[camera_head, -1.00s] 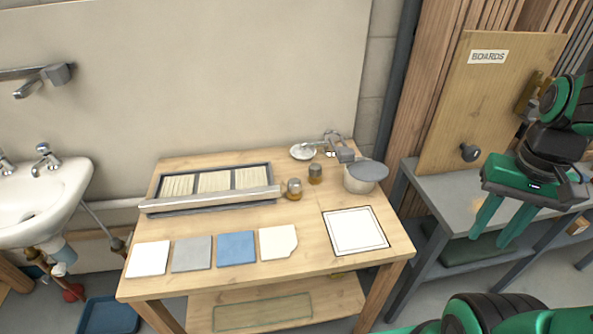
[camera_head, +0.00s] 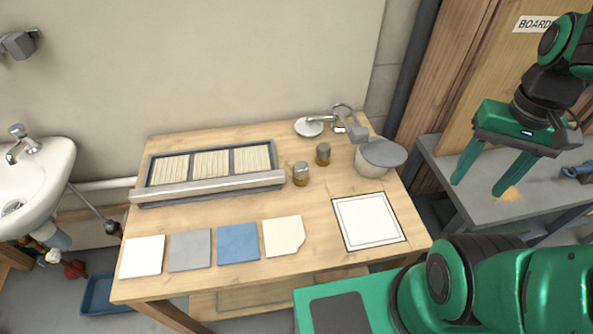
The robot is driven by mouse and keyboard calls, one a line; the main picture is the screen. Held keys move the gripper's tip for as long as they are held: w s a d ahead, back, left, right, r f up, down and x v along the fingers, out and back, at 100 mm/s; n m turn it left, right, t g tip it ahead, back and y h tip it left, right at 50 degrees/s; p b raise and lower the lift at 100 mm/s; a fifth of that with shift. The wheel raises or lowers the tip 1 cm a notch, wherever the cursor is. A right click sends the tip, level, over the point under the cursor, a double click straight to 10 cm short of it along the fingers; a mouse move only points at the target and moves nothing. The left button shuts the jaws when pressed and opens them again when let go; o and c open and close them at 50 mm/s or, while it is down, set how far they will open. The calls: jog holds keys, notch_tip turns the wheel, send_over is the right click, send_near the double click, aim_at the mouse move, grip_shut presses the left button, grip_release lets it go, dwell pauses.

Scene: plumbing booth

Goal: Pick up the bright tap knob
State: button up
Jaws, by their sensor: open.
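Two small knob-like pieces with grey tops and amber-brown lower parts stand upright on the wooden table. The nearer one (camera_head: 301,174) looks brighter and shinier; the farther one (camera_head: 323,154) is duller. I take the nearer one for the bright tap knob, but they are too small to be sure. My gripper (camera_head: 480,184) is at the right, its two green fingers apart and pointing down, with nothing between them. It is well to the right of both pieces, in front of the grey bench.
The wooden table (camera_head: 215,292) also holds a slatted tray (camera_head: 210,190), several flat tiles (camera_head: 238,244), a white framed square (camera_head: 368,222), a lidded pot (camera_head: 377,162) and a chrome tap with a white dish (camera_head: 308,127). A sink (camera_head: 50,165) is at left, a grey bench (camera_head: 450,165) at right.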

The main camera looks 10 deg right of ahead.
jog(key=w+n, duration=0.3)
jog(key=n, duration=3)
send_over(301, 165)
notch_tip(301, 165, down, 7)
jog(key=f, duration=0.5)
jog(key=shift+s+a, duration=0.25)
jog(key=shift+s, duration=0.15)
jog(key=shift+w+d+f, duration=0.1)
jog(key=shift+w+f, duration=0.05)
jog(key=shift+f, duration=0.8)
jog(key=shift+w+d+f, duration=0.1)
jog(key=shift+w+f, duration=0.05)
jog(key=shift+f, duration=0.75)
jog(key=shift+w+d+f, duration=0.1)
jog(key=shift+w+f, duration=0.05)
jog(key=shift+f, duration=0.8)
jog(key=shift+a, duration=0.1)
jog(key=c, duration=1.2)
